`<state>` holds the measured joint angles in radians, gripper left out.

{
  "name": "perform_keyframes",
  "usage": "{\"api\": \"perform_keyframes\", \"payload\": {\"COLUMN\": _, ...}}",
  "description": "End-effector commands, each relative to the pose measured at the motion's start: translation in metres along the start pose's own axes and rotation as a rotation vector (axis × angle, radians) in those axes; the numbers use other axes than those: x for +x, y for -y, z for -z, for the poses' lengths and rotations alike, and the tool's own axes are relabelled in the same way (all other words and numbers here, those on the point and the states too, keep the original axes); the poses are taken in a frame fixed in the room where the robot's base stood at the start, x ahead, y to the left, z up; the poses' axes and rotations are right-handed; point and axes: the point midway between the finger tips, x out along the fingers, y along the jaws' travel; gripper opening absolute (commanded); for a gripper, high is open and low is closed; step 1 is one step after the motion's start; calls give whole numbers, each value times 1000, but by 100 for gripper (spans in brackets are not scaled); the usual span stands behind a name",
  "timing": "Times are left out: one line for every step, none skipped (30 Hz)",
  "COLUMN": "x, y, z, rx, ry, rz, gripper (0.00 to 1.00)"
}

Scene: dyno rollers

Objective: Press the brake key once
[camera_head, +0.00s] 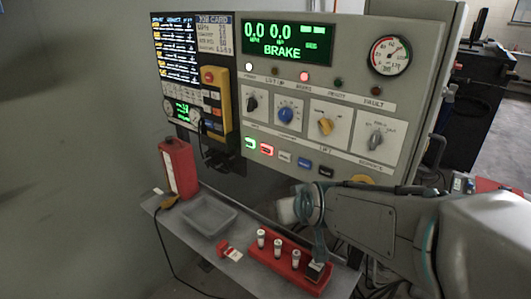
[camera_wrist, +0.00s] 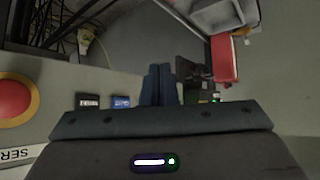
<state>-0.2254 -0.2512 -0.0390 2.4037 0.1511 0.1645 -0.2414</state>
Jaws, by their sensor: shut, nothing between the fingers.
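A row of keys sits along the lower panel: a lit green key (camera_head: 249,143), a lit red key (camera_head: 266,149), a pale key (camera_head: 284,156), a blue key (camera_head: 304,162) and a black key (camera_head: 325,171). Their lettering is too small to read, so I cannot tell which is the brake key. In the wrist view, the black key (camera_wrist: 87,101) and blue key (camera_wrist: 121,101) show left of my gripper (camera_wrist: 160,70). Its fingers are shut and empty, and cover part of the key row. In the head view, the fingertips are not clear; my wrist is below the panel.
The display (camera_head: 287,41) reads BRAKE with zeros. A red button (camera_wrist: 15,98) with a yellow ring is left in the wrist view.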

Motion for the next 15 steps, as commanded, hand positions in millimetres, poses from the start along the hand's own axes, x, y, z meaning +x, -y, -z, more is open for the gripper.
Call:
{"api": "perform_keyframes", "payload": {"x": 21, "y": 8, "z": 7, "rx": -31, "ry": -65, "rz": 2, "gripper": 0}}
{"api": "perform_keyframes", "payload": {"x": 30, "y": 12, "z": 16, "rx": -47, "ry": -111, "rz": -2, "gripper": 0}}
{"api": "perform_keyframes", "payload": {"x": 40, "y": 16, "z": 26, "rx": -70, "ry": -171, "rz": -10, "gripper": 0}}
{"api": "perform_keyframes", "payload": {"x": 48, "y": 20, "z": 34, "rx": -87, "ry": -216, "rz": -17, "gripper": 0}}
{"api": "perform_keyframes", "payload": {"x": 54, "y": 23, "z": 42, "rx": -104, "ry": -261, "rz": -27, "gripper": 0}}
{"api": "perform_keyframes", "payload": {"x": 63, "y": 28, "z": 51, "rx": -125, "ry": -320, "rz": -42, "gripper": 0}}
{"api": "perform_keyframes", "payload": {"x": 69, "y": 32, "z": 58, "rx": -141, "ry": -363, "rz": -54, "gripper": 0}}
{"api": "perform_keyframes", "payload": {"x": 75, "y": 36, "z": 64, "rx": -156, "ry": -407, "rz": -68, "gripper": 0}}
{"api": "perform_keyframes", "payload": {"x": 82, "y": 41, "z": 72, "rx": -177, "ry": -462, "rz": -88, "gripper": 0}}
{"api": "perform_keyframes", "payload": {"x": 87, "y": 45, "z": 78, "rx": -192, "ry": -505, "rz": -106, "gripper": 0}}
{"api": "perform_keyframes", "payload": {"x": 91, "y": 49, "z": 83, "rx": -208, "ry": -547, "rz": -125, "gripper": 0}}
{"api": "perform_keyframes", "payload": {"x": 96, "y": 54, "z": 88, "rx": -226, "ry": -601, "rz": -153, "gripper": 0}}
{"api": "perform_keyframes", "payload": {"x": 100, "y": 59, "z": 92, "rx": -241, "ry": -640, "rz": -173, "gripper": 0}}
{"api": "perform_keyframes", "payload": {"x": 102, "y": 62, "z": 96, "rx": -255, "ry": -678, "rz": -195, "gripper": 0}}
{"api": "perform_keyframes", "payload": {"x": 105, "y": 68, "z": 100, "rx": -271, "ry": -726, "rz": -225, "gripper": 0}}
